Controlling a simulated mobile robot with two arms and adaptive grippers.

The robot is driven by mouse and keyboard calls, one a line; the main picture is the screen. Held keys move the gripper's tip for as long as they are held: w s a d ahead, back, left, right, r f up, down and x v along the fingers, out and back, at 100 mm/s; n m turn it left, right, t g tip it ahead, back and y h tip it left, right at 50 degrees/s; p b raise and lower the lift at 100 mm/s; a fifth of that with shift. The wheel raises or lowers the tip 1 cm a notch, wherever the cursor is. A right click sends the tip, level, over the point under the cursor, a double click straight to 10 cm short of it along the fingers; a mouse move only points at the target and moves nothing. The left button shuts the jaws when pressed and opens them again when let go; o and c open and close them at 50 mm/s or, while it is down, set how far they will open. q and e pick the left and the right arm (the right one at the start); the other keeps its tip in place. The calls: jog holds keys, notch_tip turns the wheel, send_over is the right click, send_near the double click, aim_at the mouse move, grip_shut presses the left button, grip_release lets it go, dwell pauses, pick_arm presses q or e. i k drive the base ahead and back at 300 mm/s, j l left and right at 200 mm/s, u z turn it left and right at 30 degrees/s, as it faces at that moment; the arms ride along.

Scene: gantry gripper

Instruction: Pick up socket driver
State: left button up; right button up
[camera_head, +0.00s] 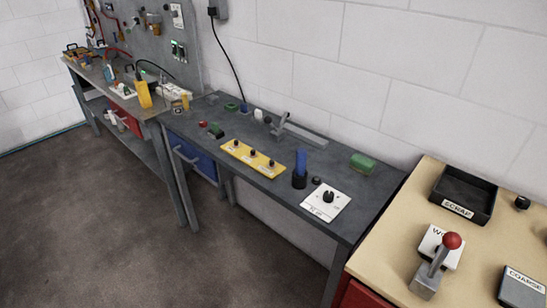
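A blue upright handle (301,162) stands in a short black cylindrical holder (299,181) near the right end of the dark grey workbench (232,177). It looks like the socket driver, but its lower part is hidden in the holder and I cannot tell for sure. A small black round piece (317,181) lies just right of it. Neither of my grippers is in view.
A yellow board (253,159) with dark knobs lies left of the handle, a white plate with a black knob (326,201) to its right. A green block (362,163) and grey metal fixture (300,133) lie behind. A beige-topped bench (399,232) bears a red-ball lever (452,241) and SCRAP tray (463,209).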

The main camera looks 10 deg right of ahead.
aim_at(301, 153)
jog(key=i+j+z, duration=0.1)
jog(key=i+j, duration=0.15)
jog(key=i, duration=0.15)
jog(key=i+j+z, duration=0.3)
jog(key=z, duration=0.25)
jog(key=i+j+z, duration=0.1)
jog(key=z, duration=0.3)
jog(key=j+z, duration=0.25)
jog(key=z, duration=0.15)
jog(key=i+j+z, duration=0.1)
jog(key=j+z, duration=0.15)
jog(key=z, duration=0.15)
